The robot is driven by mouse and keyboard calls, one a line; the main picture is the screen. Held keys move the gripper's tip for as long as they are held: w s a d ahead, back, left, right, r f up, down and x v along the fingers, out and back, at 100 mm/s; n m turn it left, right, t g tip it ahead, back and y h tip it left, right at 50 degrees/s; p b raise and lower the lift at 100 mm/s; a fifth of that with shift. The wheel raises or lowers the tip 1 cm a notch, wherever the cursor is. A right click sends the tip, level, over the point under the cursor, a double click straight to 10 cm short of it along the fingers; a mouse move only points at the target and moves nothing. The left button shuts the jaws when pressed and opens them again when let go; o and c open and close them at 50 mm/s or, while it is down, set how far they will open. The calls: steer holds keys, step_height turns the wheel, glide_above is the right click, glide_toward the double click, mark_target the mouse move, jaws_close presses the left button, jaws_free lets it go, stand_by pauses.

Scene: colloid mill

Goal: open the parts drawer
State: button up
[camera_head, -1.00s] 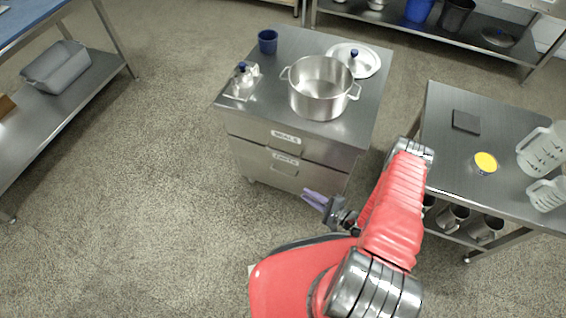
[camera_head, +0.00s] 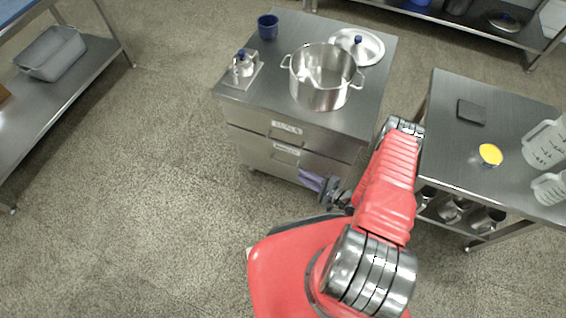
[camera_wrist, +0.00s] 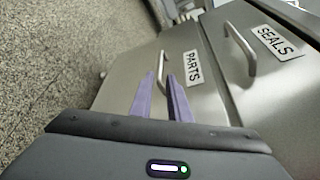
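The parts drawer (camera_wrist: 130,92) is the lower drawer of a steel cabinet, with a label reading PARTS and a bar handle (camera_wrist: 163,72). It looks shut, and it also shows in the head view (camera_head: 268,160). The seals drawer (camera_wrist: 240,75) sits above it, also shut, with its own handle (camera_wrist: 240,48). My gripper (camera_wrist: 162,82) is open, with two purple fingers apart. In the wrist view the handle shows beyond the fingertips, roughly between them. I cannot tell whether they touch it. In the head view my gripper (camera_head: 308,178) is close to the drawer front, toward its right side.
On the cabinet top (camera_head: 270,95) stand a steel pot (camera_head: 322,85), a lid (camera_head: 366,48), a blue cup (camera_head: 268,27) and a small metal item with a blue knob (camera_head: 240,70). A steel table (camera_head: 465,145) stands to the right. The floor in front and to the left is clear.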

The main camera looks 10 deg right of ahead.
mark_target(283, 163)
steer(key=x, duration=1.2)
steer(key=shift+w+a, duration=0.15)
steer(key=shift+w, duration=0.05)
steer(key=shift+c, duration=0.6)
jaws_close()
steer(key=shift+s, duration=0.15)
stand_by(0.5)
